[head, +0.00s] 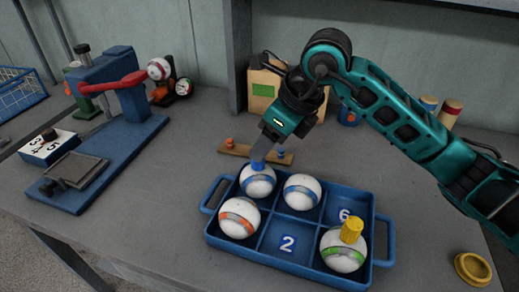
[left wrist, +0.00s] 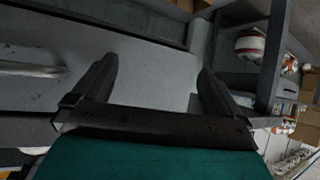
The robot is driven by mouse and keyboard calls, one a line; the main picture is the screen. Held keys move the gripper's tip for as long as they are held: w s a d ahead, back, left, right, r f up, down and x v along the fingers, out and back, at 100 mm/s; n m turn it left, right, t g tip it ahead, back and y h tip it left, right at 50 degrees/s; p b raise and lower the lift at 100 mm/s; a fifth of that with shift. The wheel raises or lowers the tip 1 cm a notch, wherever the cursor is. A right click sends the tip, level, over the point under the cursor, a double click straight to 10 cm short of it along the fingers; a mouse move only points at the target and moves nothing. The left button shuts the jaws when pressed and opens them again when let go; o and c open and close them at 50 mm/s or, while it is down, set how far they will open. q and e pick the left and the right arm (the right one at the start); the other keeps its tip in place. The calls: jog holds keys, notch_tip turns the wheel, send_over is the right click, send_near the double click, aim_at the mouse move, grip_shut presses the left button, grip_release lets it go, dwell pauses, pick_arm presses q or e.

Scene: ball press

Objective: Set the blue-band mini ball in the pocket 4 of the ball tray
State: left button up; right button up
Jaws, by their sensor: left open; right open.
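The blue ball tray (head: 222,238) stands on the bench with two rows of pockets. A white ball with a blue band and blue top knob (head: 257,183) sits in the back left pocket. My right gripper (head: 259,159) is open, its fingertips right at that knob; whether they touch it I cannot tell. Another blue-banded ball (head: 302,192) sits in the back middle pocket. An orange-banded ball (head: 239,218) is front left, and a green-banded ball (head: 343,252) with a yellow knob is front right. My left gripper (left wrist: 158,80) is open and empty in the left wrist view.
Pocket 2 (head: 287,243) and pocket 6 (head: 345,214) show bare number labels. A blue press (head: 130,100) stands at the left. A wooden strip with small knobs (head: 236,150) lies behind the tray. A yellow ring (head: 472,268) lies at the right.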

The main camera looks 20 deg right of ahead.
jog(key=v, duration=0.7)
dwell(0.3)
